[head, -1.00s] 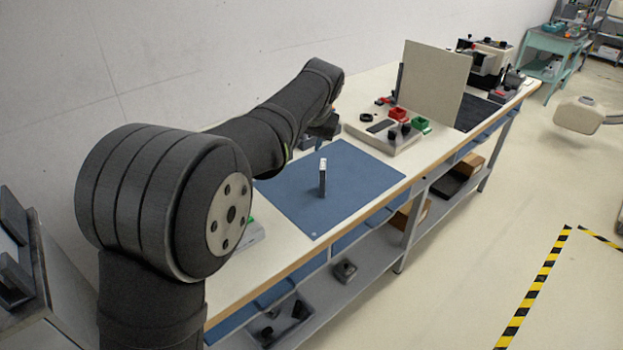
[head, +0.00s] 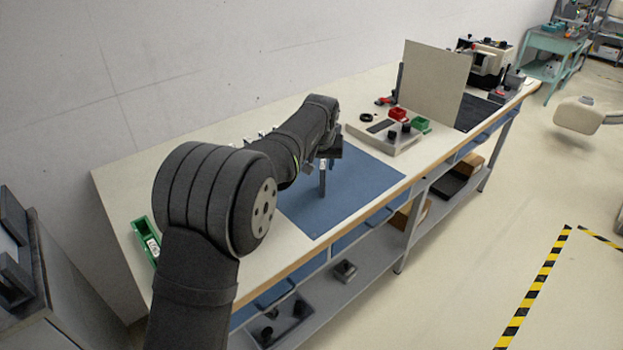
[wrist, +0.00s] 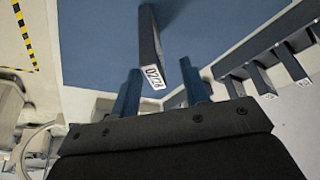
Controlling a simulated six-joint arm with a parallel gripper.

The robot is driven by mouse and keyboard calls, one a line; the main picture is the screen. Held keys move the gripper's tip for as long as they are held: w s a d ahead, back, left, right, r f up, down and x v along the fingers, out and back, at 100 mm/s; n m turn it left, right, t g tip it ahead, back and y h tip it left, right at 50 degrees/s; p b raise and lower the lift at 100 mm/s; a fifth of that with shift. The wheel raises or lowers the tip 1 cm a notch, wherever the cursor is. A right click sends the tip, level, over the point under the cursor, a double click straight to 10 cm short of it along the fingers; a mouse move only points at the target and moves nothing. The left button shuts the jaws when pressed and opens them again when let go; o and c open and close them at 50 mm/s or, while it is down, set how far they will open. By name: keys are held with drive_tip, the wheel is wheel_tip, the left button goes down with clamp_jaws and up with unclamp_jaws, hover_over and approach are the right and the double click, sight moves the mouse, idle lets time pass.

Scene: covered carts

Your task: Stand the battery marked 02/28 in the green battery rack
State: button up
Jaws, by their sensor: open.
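The battery marked 02/28 (wrist: 150,45) is a dark upright block with a white label on its top end. It stands on the blue mat (head: 350,205), and in the head view the battery (head: 323,183) is partly covered from above by my gripper (head: 325,160). In the wrist view my gripper (wrist: 162,90) is open, with one finger on each side of the battery's labelled end. A green container (head: 145,238) with a white-labelled thing in it sits at the table's left end; I cannot tell whether it is the green battery rack.
More dark batteries with white labels (wrist: 265,80) stand in a row near the wall. A pale fixture (head: 385,138) with red and green bins is beyond the mat, before an upright board (head: 433,82). The mat's front right is clear.

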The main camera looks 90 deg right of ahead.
drive_tip(key=shift+s+x, duration=0.2)
drive_tip(key=shift+x, duration=1.15)
drive_tip(key=shift+s+x, duration=0.15)
drive_tip(key=shift+x, duration=1.15)
drive_tip(key=shift+a, duration=0.1)
clamp_jaws()
drive_tip(key=shift+r, duration=0.5)
wheel_tip(320, 180, up, 3)
drive_tip(key=shift+f, duration=0.15)
drive_tip(key=s+a+r, duration=0.7)
drive_tip(key=s, duration=0.1)
drive_tip(key=shift+s+a, duration=0.35)
